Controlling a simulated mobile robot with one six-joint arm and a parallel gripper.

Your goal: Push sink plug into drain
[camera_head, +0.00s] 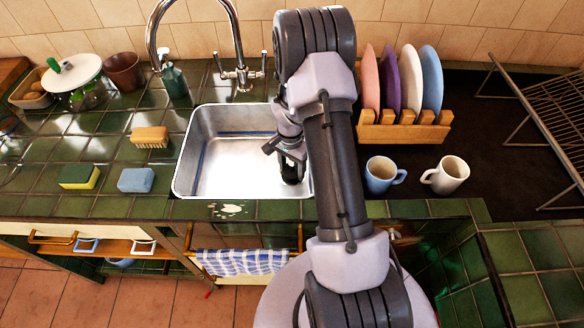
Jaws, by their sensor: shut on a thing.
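The metal sink basin (222,172) is set into the green tiled counter, left of my arm. My gripper (288,160) reaches down inside the right part of the basin and is shut on a small dark thing, which looks like the sink plug (292,174). Its outline is hard to make out against the dark fingers. The drain does not show; my arm and gripper cover part of the basin's right side. I cannot tell whether the plug touches the basin floor.
A curved faucet (152,38) with taps stands behind the sink. A brush (149,137), a sponge (79,176) and a blue block (136,180) lie left. Right of my arm are a plate rack (404,132), a blue mug (380,176) and a cream mug (448,176).

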